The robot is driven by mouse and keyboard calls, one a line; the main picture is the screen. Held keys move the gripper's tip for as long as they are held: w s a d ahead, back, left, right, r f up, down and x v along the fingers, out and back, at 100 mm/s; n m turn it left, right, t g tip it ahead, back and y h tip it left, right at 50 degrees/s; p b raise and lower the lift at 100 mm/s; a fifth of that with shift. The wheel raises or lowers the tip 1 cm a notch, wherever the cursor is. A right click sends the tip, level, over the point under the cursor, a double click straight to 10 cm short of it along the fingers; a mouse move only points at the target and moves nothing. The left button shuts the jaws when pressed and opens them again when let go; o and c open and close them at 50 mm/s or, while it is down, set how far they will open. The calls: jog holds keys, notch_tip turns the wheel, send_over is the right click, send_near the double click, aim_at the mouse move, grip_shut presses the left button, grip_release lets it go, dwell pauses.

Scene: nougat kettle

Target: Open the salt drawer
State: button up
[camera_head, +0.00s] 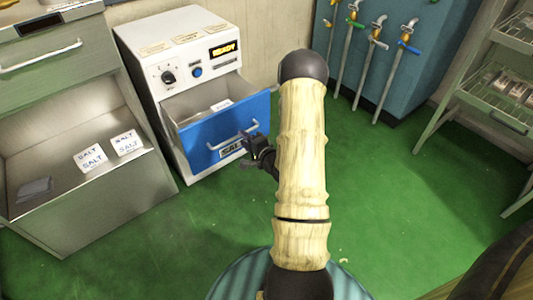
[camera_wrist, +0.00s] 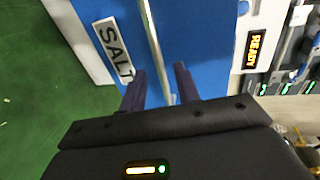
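The salt drawer (camera_head: 225,133) has a blue front and stands pulled partly out of the white machine, its inside visible from above. Its pale bar handle (camera_head: 233,136) crosses the front, above a label reading SALT. My gripper (camera_head: 254,153) is at the right part of the drawer front, close to the handle. In the wrist view the handle (camera_wrist: 157,45) runs between the two separated fingers of my gripper (camera_wrist: 160,80), with gaps beside it. The SALT label (camera_wrist: 113,50) is left of the fingers there.
The white machine (camera_head: 178,45) has a knob, a blue button and a READY display. Left is a grey-green cabinet (camera_head: 60,65) with an open lower bin holding salt packets (camera_head: 92,157). Taps on a teal unit (camera_head: 345,60) and a shelf rack (camera_head: 500,95) stand right. Green floor (camera_head: 370,190) is mostly clear.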

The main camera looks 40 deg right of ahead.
jog(key=p+v, duration=0.4)
jog(key=v, duration=1)
jog(key=shift+s+p, duration=0.35)
jog(key=shift+p, duration=0.05)
jog(key=w+a+r+n+g+p, duration=0.5)
jog(key=a+r+n+g+p, duration=0.15)
jog(key=r+n, duration=0.35)
jog(key=s+a+r+n+g+p, duration=0.25)
jog(key=s+a+r+n, duration=0.2)
jog(key=a+r, duration=0.3)
jog(key=s+a+r+n+g+p, duration=0.2)
jog(key=s+a+r+n+g, duration=0.25)
jog(key=r, duration=0.45)
notch_tip(320, 180, up, 36)
jog(key=a+m+p, duration=0.1)
jog(key=p, duration=3.6)
jog(key=shift+s+a+h, duration=0.25)
jog(key=shift+a+h, duration=0.05)
jog(key=shift+a, duration=0.05)
